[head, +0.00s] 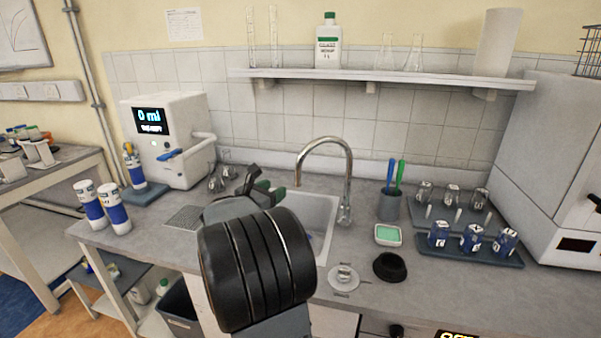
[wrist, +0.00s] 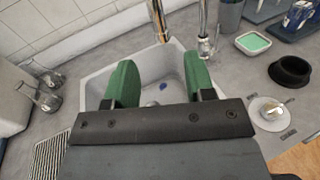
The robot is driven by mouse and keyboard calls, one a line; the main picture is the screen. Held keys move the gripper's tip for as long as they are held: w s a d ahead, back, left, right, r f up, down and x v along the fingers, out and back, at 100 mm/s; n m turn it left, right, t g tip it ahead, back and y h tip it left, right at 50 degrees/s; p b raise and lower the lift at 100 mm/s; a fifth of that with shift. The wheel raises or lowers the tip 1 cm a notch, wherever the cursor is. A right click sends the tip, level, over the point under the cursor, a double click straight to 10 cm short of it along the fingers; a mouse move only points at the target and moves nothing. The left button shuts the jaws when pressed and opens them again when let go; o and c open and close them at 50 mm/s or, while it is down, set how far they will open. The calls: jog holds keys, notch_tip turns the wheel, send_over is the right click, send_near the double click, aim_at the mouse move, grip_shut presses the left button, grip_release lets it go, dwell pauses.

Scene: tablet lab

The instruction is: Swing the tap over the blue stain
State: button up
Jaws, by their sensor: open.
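The chrome gooseneck tap (head: 348,185) rises at the right side of the sink, its spout curving left over the basin. In the wrist view, the tap's spout (wrist: 158,18) hangs at top centre, left of its riser. The blue stain (wrist: 163,87) is a small dark-blue patch on the sink floor, nearer to me than the spout's mouth in that view. Only a sliver of blue shows in the head view. My gripper (head: 262,189) is open and empty above the sink's left part. Its green fingertips (wrist: 160,68) frame the stain, apart from the tap.
The sink (head: 322,215) is set in a grey counter. Right of it are a green sponge dish (head: 388,235), a black ring (head: 389,266), a pen cup (head: 390,205) and trays of small vessels. Flasks (head: 217,182) and a dispenser (head: 170,135) stand left. A shelf (head: 380,76) hangs behind.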

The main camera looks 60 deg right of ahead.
aim_at(295, 173)
jog(key=shift+n, duration=0.3)
jog(key=d+p, duration=0.1)
jog(key=d, duration=0.6)
jog(key=d+p, duration=0.1)
jog(key=d, duration=0.6)
jog(key=shift+s+d+r+p, duration=0.2)
jog(key=shift+d+p, duration=0.05)
jog(key=shift+p, duration=0.1)
jog(key=shift+c, duration=0.3)
grip_shut()
